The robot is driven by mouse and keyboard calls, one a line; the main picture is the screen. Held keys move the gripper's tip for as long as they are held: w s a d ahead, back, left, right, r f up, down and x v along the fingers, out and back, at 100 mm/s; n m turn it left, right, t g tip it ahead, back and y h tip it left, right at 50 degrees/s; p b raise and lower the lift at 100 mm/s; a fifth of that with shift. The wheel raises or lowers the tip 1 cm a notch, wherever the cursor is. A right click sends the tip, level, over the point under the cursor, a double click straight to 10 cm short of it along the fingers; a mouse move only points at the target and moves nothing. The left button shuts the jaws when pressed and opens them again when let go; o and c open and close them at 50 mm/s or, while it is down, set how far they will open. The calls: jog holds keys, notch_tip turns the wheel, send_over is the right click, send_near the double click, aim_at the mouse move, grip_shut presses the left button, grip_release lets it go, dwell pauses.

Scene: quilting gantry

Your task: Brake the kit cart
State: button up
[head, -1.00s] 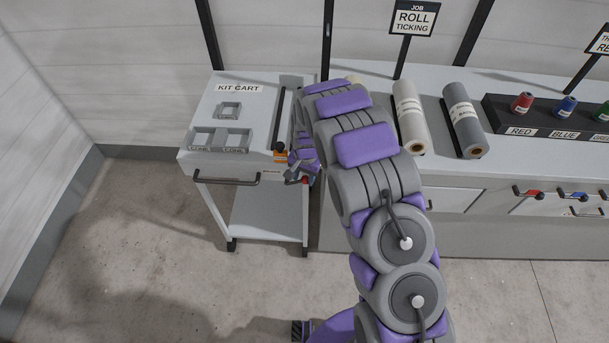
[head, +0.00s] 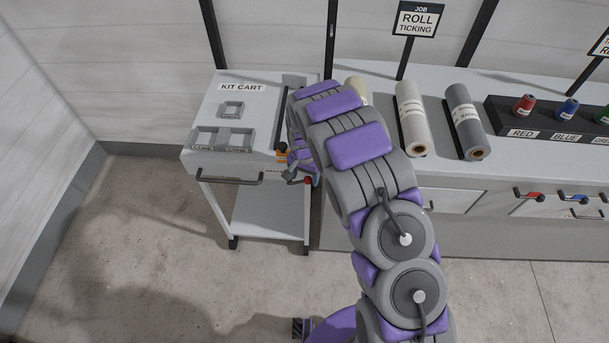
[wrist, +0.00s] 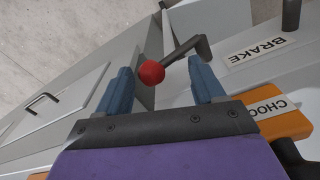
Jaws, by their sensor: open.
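The kit cart (head: 208,105) stands left of the long counter, its sign reading KIT CART. In the wrist view a brake lever (wrist: 185,50) with a red knob (wrist: 152,72) sticks out of the cart beside a BRAKE label (wrist: 262,48). The red knob also shows in the head view (head: 307,181) at the cart's front right corner. My gripper (wrist: 160,68) is open, its two blue fingers either side of the knob in the wrist picture. I cannot tell whether they touch it. In the head view my arm hides part of the cart's right side.
An orange block (wrist: 280,122) with a partly hidden label lies close under my gripper. The cart has a dark front handle (head: 230,178) and a lower shelf (head: 268,215). The counter (head: 440,165) with fabric rolls is to the right. Bare floor (head: 150,230) lies in front.

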notch_tip(320, 180, up, 17)
jog(key=p, duration=0.2)
jog(key=shift+s+a+p, duration=0.2)
jog(key=shift+p, duration=0.15)
jog(key=shift+r, duration=0.1)
